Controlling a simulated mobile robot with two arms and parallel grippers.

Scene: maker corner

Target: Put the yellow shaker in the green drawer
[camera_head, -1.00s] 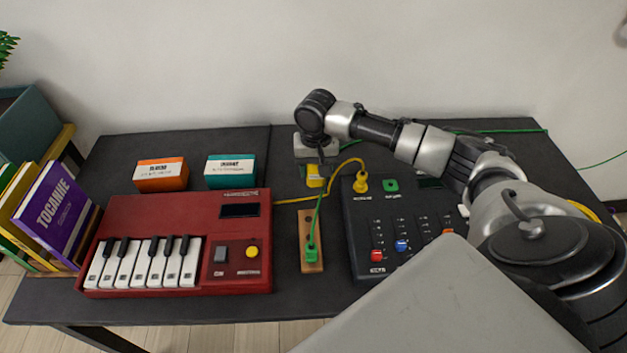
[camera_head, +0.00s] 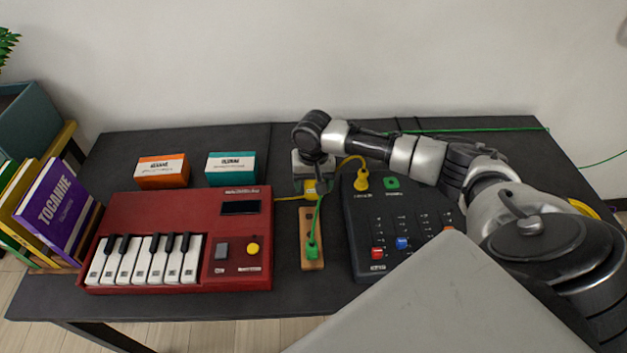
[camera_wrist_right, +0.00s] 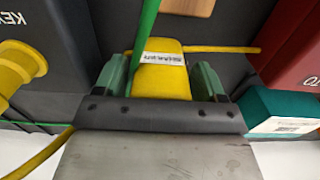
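The yellow shaker (camera_head: 311,188) is a small yellow block with a white label. My right gripper (camera_head: 313,178) points down over it near the table's middle. In the right wrist view the shaker (camera_wrist_right: 162,80) sits between the green fingers of my right gripper (camera_wrist_right: 160,78), which looks shut on it. A green cable crosses close in front of it at the left finger. The green drawer appears to be the teal-green box (camera_head: 231,169) with a white label, at the back left of the gripper; a corner of it (camera_wrist_right: 285,110) shows in the wrist view. My left gripper is out of view.
An orange box (camera_head: 162,171) stands left of the teal one. A red keyboard unit (camera_head: 150,215) lies in front. A wooden strip (camera_head: 307,228) with a green plug (camera_head: 312,250) and a dark button panel (camera_head: 350,225) with a yellow plug (camera_head: 361,180) lie nearby. Yellow and green cables run around the gripper.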

